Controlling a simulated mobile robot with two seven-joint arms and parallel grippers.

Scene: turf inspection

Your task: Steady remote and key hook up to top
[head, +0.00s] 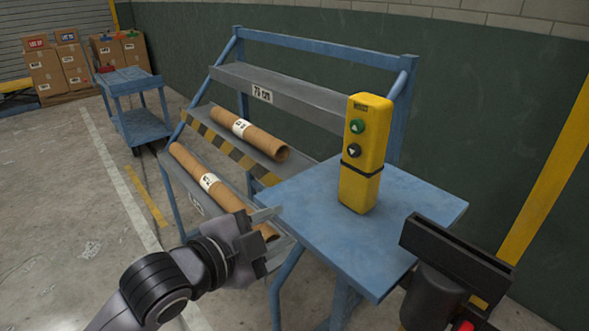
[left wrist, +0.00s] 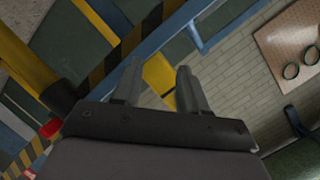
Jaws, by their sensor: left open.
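A yellow remote (head: 365,155) with a green button and a black button stands upright on the blue side table (head: 420,205) of a rack. My left gripper (head: 272,238) is open and empty, left of the table and lower than the remote, close to the near end of a cardboard tube. In the left wrist view, my left gripper (left wrist: 160,68) shows two grey fingers apart with nothing between them. My right gripper (head: 455,262) appears at the lower right, dark; its fingers cannot be made out. I cannot identify a key hook.
The blue rack holds one cardboard tube (head: 250,135) on its middle shelf and another tube (head: 205,180) lower down. Its top shelf (head: 300,95) is empty. A blue cart (head: 130,80) and boxes (head: 60,65) stand far left. A pegboard (left wrist: 290,45) with rings shows in the left wrist view.

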